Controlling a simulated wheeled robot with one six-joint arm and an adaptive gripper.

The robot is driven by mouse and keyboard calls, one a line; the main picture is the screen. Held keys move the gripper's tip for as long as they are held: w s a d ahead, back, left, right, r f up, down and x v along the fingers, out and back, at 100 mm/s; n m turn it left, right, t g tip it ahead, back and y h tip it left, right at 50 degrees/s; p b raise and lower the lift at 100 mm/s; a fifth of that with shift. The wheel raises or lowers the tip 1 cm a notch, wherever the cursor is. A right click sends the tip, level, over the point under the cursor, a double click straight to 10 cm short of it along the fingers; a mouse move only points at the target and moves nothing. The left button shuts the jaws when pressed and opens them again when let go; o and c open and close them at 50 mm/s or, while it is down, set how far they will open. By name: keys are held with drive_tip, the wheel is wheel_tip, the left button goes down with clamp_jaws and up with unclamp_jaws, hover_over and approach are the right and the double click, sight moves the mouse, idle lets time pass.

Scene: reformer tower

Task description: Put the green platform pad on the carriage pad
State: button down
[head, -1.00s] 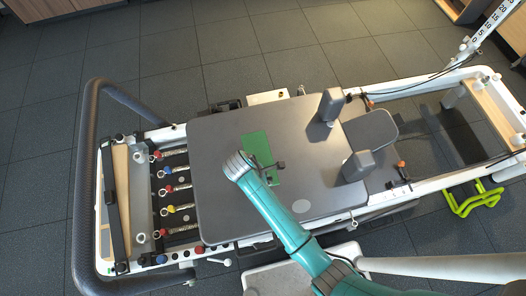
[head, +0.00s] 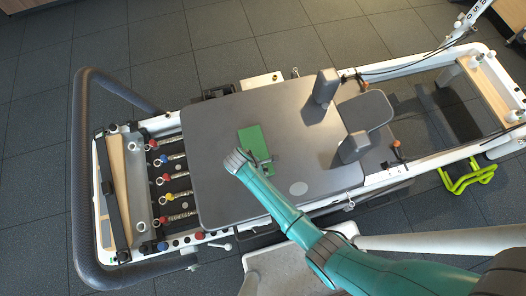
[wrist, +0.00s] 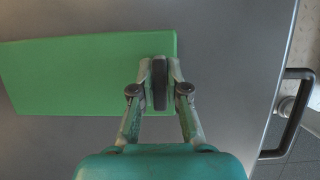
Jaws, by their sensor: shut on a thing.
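The green platform pad (head: 252,138) is a flat green rectangle over the grey carriage pad (head: 225,185), within its outline. I cannot tell whether it rests flat there or sits slightly above. My gripper (head: 268,161) is at its near right part, with the arm reaching in from below. In the wrist view the green platform pad (wrist: 75,72) extends left from my gripper (wrist: 160,80), over the grey carriage pad (wrist: 225,80). The fingers are close together at the pad's right end, shut on it, with a dark narrow piece between them. The exact grip is partly hidden.
Two upright shoulder rests (head: 325,86) and a headrest (head: 365,110) stand at the carriage's right end. Springs (head: 175,177) and a curved black bar (head: 80,170) lie left. A black handle (wrist: 298,110) shows right in the wrist view.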

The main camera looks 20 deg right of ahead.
drive_tip(key=c, duration=1.2)
unclamp_jaws()
drive_tip(key=shift+f, duration=0.1)
drive_tip(key=v, duration=1.2)
